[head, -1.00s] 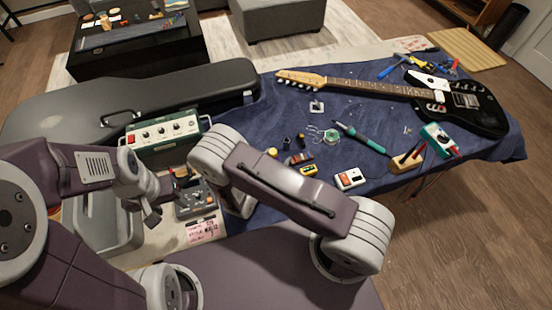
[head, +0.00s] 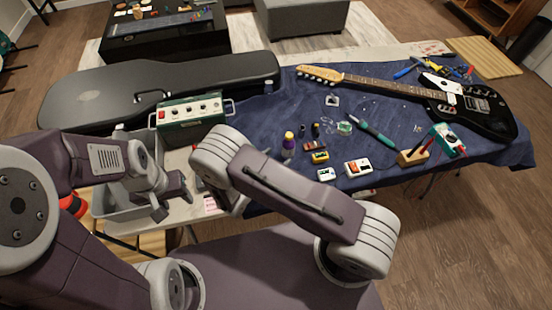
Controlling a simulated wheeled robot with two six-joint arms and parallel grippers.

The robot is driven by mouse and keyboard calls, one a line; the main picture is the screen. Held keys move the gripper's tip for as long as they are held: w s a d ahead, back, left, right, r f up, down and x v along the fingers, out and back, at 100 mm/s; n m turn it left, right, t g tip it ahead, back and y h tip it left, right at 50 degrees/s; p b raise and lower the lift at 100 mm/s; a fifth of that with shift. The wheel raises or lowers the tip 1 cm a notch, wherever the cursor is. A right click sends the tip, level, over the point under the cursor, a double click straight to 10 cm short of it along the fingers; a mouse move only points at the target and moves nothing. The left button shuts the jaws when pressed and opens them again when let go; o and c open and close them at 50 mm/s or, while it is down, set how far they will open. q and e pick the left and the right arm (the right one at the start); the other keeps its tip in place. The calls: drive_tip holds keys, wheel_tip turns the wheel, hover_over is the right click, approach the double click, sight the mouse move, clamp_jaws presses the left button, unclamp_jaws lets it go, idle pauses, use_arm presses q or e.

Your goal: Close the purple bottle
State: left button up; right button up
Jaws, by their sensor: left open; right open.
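A small purple bottle (head: 289,144) with a pale yellowish top stands on the blue cloth near the middle of the table. It is too small to tell whether a cap is on it. My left gripper (head: 174,204) is open and empty, over the left end of the table by the grey tray. It is well to the left of the bottle and apart from it.
A green amplifier box (head: 192,122) and a black guitar case (head: 160,88) lie behind my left gripper. Small dark items (head: 315,131), yellow and white pedals (head: 357,167) and a soldering iron (head: 372,132) surround the bottle's right side. A guitar (head: 400,90) lies behind.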

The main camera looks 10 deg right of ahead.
drive_tip(key=s+d+r+m+g+y, duration=0.2)
drive_tip(key=s+d+r+m+g, duration=0.5)
drive_tip(key=s+d+m+g, duration=0.5)
drive_tip(key=s+a+r+m+t+y, duration=0.1)
drive_tip(key=a+r+m+t+y, duration=0.2)
drive_tip(key=m, duration=1.2)
drive_tip(key=a+r+y, duration=0.3)
drive_tip(key=y, duration=0.1)
drive_tip(key=shift+s+t+y, duration=0.2)
drive_tip(key=shift+t+y, duration=0.1)
drive_tip(key=shift+y, duration=0.1)
drive_tip(key=shift+r, duration=0.1)
